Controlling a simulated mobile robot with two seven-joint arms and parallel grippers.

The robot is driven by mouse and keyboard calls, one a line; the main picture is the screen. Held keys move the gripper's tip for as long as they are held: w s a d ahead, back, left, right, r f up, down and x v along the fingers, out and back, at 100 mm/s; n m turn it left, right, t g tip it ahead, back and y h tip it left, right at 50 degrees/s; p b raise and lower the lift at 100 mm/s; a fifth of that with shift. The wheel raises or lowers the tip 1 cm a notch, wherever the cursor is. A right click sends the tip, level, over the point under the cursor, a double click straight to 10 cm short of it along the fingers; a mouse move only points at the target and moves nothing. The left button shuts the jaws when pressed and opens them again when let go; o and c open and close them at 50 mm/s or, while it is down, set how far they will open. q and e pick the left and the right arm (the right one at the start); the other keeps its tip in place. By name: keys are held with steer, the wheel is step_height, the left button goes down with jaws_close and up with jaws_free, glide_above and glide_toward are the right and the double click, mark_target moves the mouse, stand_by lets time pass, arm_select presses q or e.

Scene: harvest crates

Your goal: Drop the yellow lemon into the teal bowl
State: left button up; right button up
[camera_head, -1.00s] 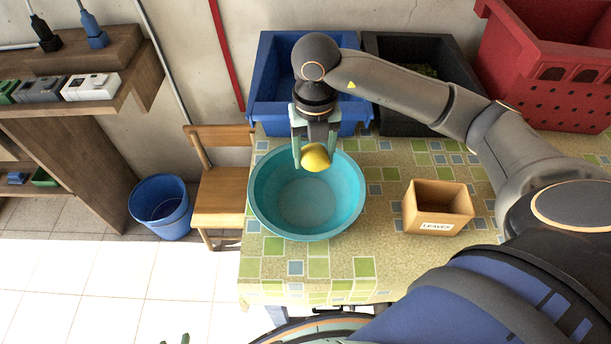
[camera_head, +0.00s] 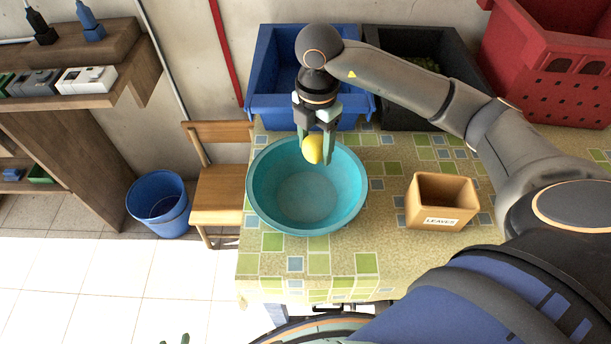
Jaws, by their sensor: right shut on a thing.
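The yellow lemon (camera_head: 312,149) is held between the fingers of my right gripper (camera_head: 316,150), over the back right part of the teal bowl. The right gripper points down and is shut on the lemon. The teal bowl (camera_head: 262,200) stands upright on the patterned table and looks empty inside.
A blue crate (camera_head: 262,90) and a dark crate (camera_head: 480,75) stand behind the bowl. A red crate (camera_head: 540,90) is at the back right. A small box labelled LEAVES (camera_head: 440,222) stands right of the bowl. A wooden chair (camera_head: 218,195) and blue bin (camera_head: 160,212) are left of the table (camera_head: 300,265).

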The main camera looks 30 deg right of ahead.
steer(key=shift+f+b, duration=0.8)
steer(key=shift+f, duration=0.65)
arm_select(q)
step_height(320, 180, down, 2)
steer(key=shift+f, duration=0.1)
arm_select(e)
steer(key=o, duration=1.5)
steer(key=shift+r, duration=0.1)
arm_select(q)
steer(key=shift+r+p, duration=0.75)
steer(key=shift+p, duration=0.05)
arm_select(e)
step_height(320, 180, up, 12)
steer(key=shift+r, duration=0.25)
arm_select(q)
steer(key=shift+s, duration=0.1)
arm_select(e)
steer(key=shift+s+f, duration=0.1)
